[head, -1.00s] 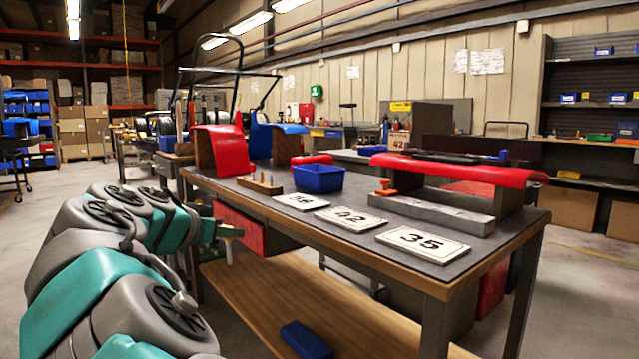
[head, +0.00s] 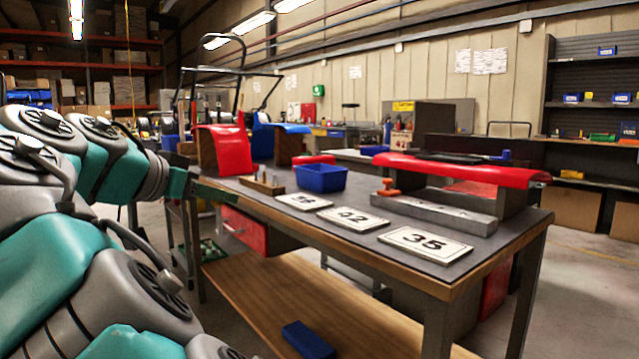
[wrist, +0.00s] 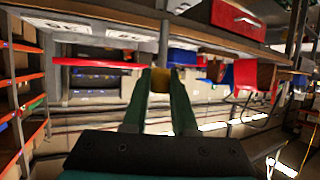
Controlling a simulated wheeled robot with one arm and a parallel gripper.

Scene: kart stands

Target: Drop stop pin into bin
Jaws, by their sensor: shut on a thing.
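My gripper (head: 228,196) is at the left front edge of the workbench, about level with its top, left of the blue bin. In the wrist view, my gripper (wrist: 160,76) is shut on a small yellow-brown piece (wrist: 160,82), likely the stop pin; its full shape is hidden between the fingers. The open blue bin (head: 320,179) stands upright on the bench, apart from my gripper. Its inside is only partly visible.
A wooden block with pins (head: 262,185) stands between my gripper and the bin. Number plates (head: 425,244) lie along the front edge. A red curved panel (head: 222,150) stands behind. A grey bar with an orange knob (head: 388,188) lies to the right.

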